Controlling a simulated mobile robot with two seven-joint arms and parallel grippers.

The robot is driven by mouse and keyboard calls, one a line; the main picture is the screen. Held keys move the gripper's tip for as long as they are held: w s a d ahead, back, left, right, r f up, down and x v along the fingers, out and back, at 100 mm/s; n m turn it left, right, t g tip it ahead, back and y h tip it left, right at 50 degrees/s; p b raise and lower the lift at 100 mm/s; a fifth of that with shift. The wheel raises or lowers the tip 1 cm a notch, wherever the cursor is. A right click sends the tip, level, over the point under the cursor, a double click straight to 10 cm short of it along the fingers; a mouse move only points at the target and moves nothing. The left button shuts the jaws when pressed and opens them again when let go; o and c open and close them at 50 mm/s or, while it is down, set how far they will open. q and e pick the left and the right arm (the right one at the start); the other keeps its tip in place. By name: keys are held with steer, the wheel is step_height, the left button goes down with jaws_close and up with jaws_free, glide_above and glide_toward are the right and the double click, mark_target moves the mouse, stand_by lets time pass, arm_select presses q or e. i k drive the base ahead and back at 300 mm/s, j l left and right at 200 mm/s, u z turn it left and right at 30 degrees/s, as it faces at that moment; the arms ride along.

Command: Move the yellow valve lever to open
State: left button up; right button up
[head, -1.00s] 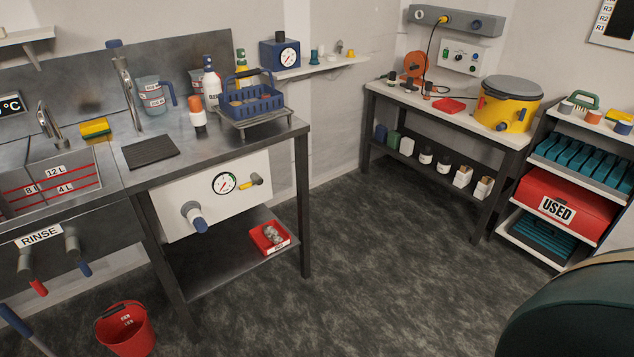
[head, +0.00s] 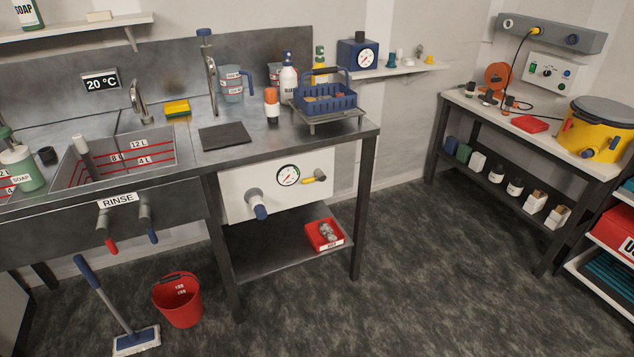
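The yellow valve lever (head: 308,180) sits on the white panel (head: 240,195) under the steel bench, right of a round pressure gauge (head: 288,175). It lies close to level, its yellow end to the left and a grey fitting at its right end. A larger grey fitting with a blue end (head: 257,206) sticks out of the panel at lower left. Neither of my grippers shows in the head view.
A blue basket (head: 325,100) on a rack stands on the bench above the panel. A red bin (head: 323,236) lies on the lower shelf. Floor right of the bench is clear.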

mark_target(320, 176)
steer(key=i+l, duration=0.25)
steer(key=i, duration=0.25)
steer(key=i+l+z, duration=0.15)
steer(key=i, duration=0.4)
steer(key=i+l, duration=0.25)
steer(key=i, duration=0.25)
steer(key=i+l+z, duration=0.1)
steer(key=i, duration=0.45)
